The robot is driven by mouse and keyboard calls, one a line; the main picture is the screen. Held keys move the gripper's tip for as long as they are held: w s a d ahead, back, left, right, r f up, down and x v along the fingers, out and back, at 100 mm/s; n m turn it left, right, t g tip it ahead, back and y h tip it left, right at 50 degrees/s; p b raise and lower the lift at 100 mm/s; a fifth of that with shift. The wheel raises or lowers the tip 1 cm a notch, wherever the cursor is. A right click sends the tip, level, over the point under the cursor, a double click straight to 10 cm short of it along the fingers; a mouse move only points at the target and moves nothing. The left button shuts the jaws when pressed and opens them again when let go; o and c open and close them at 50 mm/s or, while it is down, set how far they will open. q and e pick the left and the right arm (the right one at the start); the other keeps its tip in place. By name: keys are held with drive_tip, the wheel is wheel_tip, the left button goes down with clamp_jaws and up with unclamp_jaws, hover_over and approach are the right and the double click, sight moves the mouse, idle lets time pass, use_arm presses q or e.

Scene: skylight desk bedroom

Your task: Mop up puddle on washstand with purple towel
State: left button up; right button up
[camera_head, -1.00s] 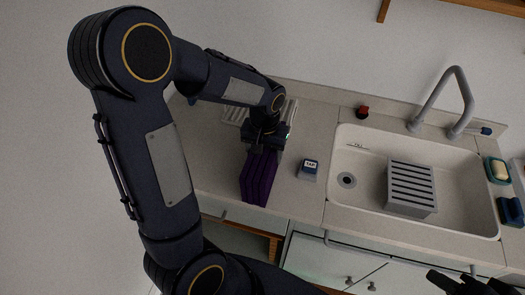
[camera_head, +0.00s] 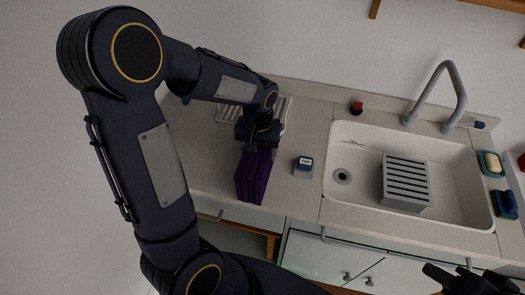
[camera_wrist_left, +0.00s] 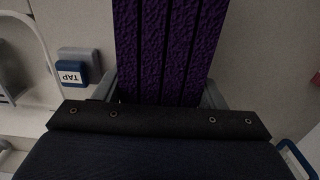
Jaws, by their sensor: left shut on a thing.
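The purple towel (camera_head: 252,177) is folded and hangs from my left gripper (camera_head: 258,146), which is shut on it over the counter left of the sink. In the left wrist view the towel (camera_wrist_left: 165,50) stands between the two fingers in upright folds. I cannot tell whether its lower edge touches the counter. The washstand counter (camera_head: 310,118) is pale and speckled. No puddle shows clearly; the arm and towel hide part of the counter. My right gripper (camera_head: 460,277) shows only partly at the lower right, dark and away from the counter items.
A small blue-and-white block labelled TAP (camera_head: 303,167) stands right of the towel. The sink (camera_head: 350,205) holds a grey slatted box (camera_head: 406,183). A tap (camera_head: 440,95), red-topped item (camera_head: 356,108), soap dish (camera_head: 491,164) and blue sponge (camera_head: 505,205) surround it. A ribbed rack (camera_head: 283,106) lies behind my left gripper.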

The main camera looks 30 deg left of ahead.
use_arm(q)
drive_tip(key=shift+a+r, duration=0.1)
drive_tip(key=shift+r, duration=0.1)
drive_tip(key=shift+r+p, duration=3.2)
drive_tip(key=shift+r, duration=0.7)
drive_tip(key=shift+w+f, duration=0.1)
drive_tip(key=shift+f, duration=0.05)
drive_tip(key=w+d+f+m+b, duration=0.2)
drive_tip(key=w+d+b, duration=0.2)
drive_tip(key=w, duration=0.2)
drive_tip(key=shift+d+f+m, duration=0.3)
drive_tip(key=shift+f, duration=0.05)
